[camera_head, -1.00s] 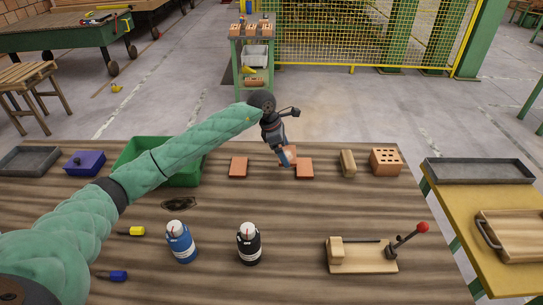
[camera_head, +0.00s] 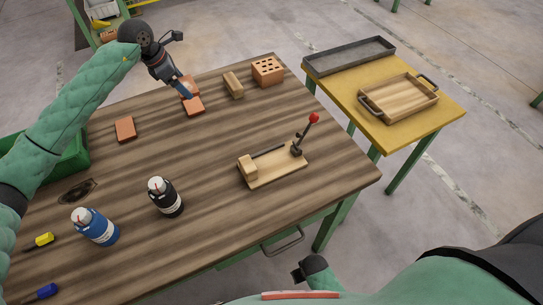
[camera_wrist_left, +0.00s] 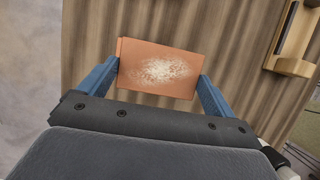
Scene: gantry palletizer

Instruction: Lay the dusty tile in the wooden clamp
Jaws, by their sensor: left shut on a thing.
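My left gripper (camera_head: 186,94) is shut on the dusty tile (camera_head: 189,85), a flat terracotta tile. In the left wrist view the tile (camera_wrist_left: 160,70) shows a white dust patch on its face and sits between the blue fingers. The wooden clamp (camera_head: 277,174) stands on the bench to the right and nearer, with a pale base, an end block and a red-knobbed lever. The held tile is well away from the clamp. Part of my right arm shows at the bottom right, but its fingers are not visible.
Two terracotta tiles, one near the held tile (camera_head: 195,107) and one farther left (camera_head: 125,129), lie on the bench (camera_head: 220,140). A wooden block (camera_head: 233,86) and a holed brick (camera_head: 268,71) stand behind. A black bottle (camera_head: 166,198) and a blue bottle (camera_head: 96,228) stand in front.

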